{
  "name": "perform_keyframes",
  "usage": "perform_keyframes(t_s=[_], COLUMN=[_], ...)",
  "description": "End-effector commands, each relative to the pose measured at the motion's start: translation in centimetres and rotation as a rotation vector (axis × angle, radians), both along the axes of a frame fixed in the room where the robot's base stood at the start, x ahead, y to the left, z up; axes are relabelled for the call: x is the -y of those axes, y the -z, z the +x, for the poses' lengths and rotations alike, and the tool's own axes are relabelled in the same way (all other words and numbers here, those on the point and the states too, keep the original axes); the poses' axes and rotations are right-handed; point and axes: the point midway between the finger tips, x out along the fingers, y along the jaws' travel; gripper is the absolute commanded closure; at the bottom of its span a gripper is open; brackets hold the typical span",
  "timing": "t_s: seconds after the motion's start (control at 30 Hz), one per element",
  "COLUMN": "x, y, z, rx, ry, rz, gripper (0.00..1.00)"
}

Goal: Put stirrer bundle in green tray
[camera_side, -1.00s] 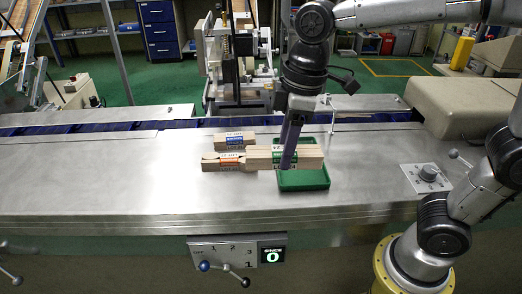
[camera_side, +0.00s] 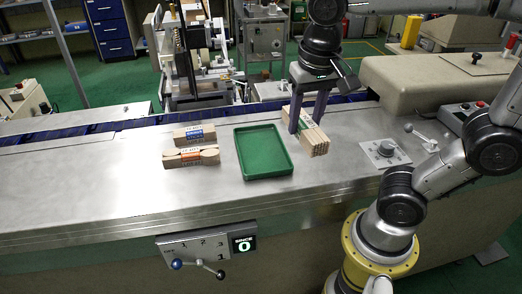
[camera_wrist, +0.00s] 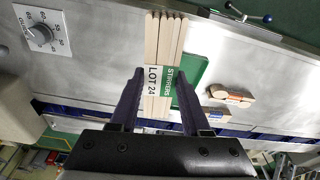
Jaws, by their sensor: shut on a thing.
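My gripper (camera_side: 307,126) is shut on the stirrer bundle (camera_side: 317,146), a pack of pale wooden sticks with a green and white band. In the side view the bundle is right of the green tray (camera_side: 263,173), apart from it in the picture; its height over the metal top is hard to tell. In the wrist view the bundle (camera_wrist: 165,42) lies between my fingers, its label reading LOT 24 and STIRRERS. There it hides part of the green tray (camera_wrist: 192,72). The tray is empty in the side view.
Left of the tray lie a bundle with an orange band (camera_side: 191,157) and one with a blue band (camera_side: 194,136). A knob plate (camera_side: 384,151) is to the right. A blue conveyor strip (camera_side: 140,122) runs behind. The steel top in front is clear.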

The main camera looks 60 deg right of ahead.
Motion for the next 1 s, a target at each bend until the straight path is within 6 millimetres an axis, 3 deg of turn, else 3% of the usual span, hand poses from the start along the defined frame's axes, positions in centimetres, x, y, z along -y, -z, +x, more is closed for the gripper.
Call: perform_keyframes(t_s=[0.17, 0.3, 0.7, 1.0], x=[2.1, 2.6, 3.3, 3.6], y=[-0.5, -0.4, 3.5, 7.8], z=[-1.3, -0.8, 7.6, 11.2], rx=[0.001, -0.002, -0.005, -0.002], ry=[0.108, 0.128, 0.127, 0.125], rz=[0.001, 0.001, 0.0, 0.0], gripper=[1.0, 1.0, 1.0, 1.0])
